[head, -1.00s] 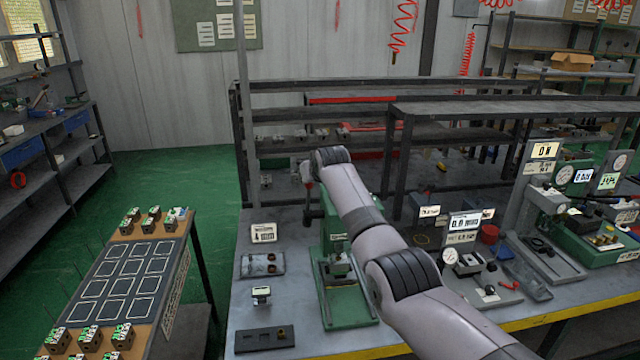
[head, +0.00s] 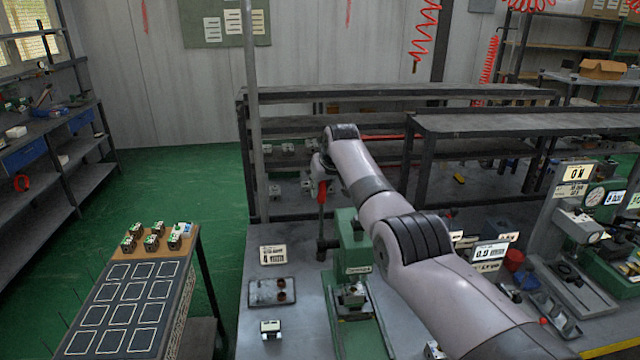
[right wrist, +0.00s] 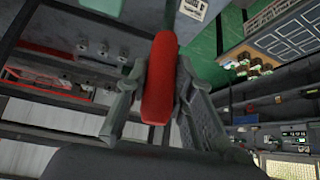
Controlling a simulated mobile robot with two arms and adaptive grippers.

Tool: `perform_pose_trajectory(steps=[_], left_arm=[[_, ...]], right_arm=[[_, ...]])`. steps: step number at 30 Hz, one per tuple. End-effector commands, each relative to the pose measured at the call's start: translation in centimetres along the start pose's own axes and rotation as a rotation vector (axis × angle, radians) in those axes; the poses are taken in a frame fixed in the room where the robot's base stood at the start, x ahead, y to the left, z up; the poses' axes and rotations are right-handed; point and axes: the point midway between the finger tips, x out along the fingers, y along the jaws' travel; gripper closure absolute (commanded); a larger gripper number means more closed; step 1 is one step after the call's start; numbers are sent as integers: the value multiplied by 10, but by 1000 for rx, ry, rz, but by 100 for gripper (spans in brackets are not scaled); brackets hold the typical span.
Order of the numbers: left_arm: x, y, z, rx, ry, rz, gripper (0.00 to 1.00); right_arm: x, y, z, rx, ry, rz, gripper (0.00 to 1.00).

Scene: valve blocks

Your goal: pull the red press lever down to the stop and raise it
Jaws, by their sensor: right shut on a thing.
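The press (head: 350,232) is a green column on a green base at the front of the grey bench. Its red lever (head: 321,193) stands roughly upright on the left side of the column, with a dark hub at its foot. My right gripper (head: 318,168) is at the lever's upper end, partly hidden by my own wrist. In the right wrist view the red handle (right wrist: 158,85) lies between the two fingers, which are shut on it. My left gripper is not in view.
Gauge stands (head: 578,215) are at right. A dark shelf rack (head: 300,130) stands behind.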

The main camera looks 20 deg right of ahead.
Motion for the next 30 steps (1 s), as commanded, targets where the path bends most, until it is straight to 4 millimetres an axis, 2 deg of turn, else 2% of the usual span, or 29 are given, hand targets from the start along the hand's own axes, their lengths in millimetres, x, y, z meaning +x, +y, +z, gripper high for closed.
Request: perform_pose_trajectory(steps=[6,7,15,20,30], left_arm=[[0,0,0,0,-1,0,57],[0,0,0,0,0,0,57],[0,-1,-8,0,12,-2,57],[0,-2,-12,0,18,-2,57],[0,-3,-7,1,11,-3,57]], right_arm=[[0,2,0,-3,1,4,100],[0,2,0,-3,1,4,76],[0,1,0,-1,0,2,58],[0,0,0,-1,0,1,57],[-7,0,-1,0,2,1,57]])
